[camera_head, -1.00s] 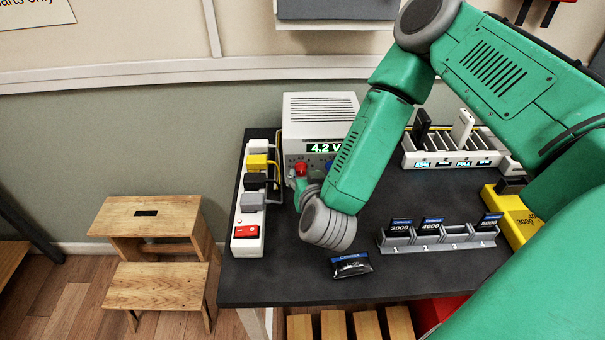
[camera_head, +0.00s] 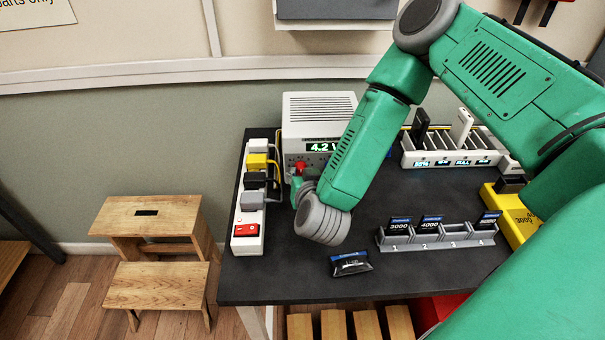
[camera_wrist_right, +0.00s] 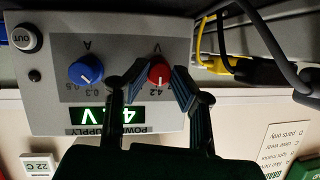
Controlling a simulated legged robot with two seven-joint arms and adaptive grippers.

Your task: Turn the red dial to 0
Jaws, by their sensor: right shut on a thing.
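The red dial (camera_head: 300,165) is on the front of the white power supply (camera_head: 318,108). In the wrist view the red dial (camera_wrist_right: 158,76), with a white pointer mark, sits between the fingertips of my right gripper (camera_wrist_right: 159,82), which is shut on it. The panel appears upside down there, with "4.2" printed by the dial. The lit display (camera_head: 322,147) reads 4.2 V in the head view, partly covered by my arm. In the head view my right gripper (camera_head: 300,180) is at the dial, its fingertips hard to make out. My left gripper is out of view.
A blue dial (camera_wrist_right: 86,70) is beside the red one. A power strip (camera_head: 247,226) with plugs and cables stands left of the supply. A grey numbered rack (camera_head: 436,242) and a white charger (camera_head: 450,158) are to the right.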

